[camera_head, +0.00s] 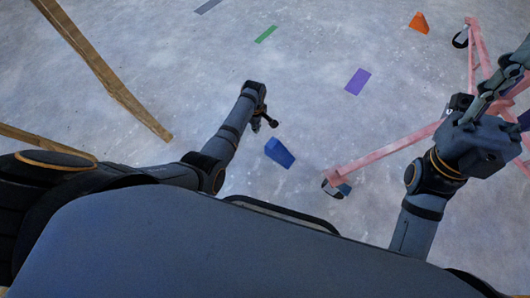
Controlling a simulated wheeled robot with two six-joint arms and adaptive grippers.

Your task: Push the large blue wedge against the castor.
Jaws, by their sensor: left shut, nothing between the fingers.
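The large blue wedge (279,152) lies on the floor just ahead of my body, near the middle of the view. The castor (337,187) is at the lower end of a pink frame leg (385,149), to the right of the wedge and a little nearer to me. A gap of bare floor separates wedge and castor. My left gripper (265,123) is shut and empty, pointing down, just up and left of the wedge; contact cannot be told. My right arm reaches up at the right, by the pink frame and a chain; its fingers cannot be made out.
An orange wedge (419,23) stands near another castor (461,38) at the upper right. A wooden beam (107,75) slants at the left.

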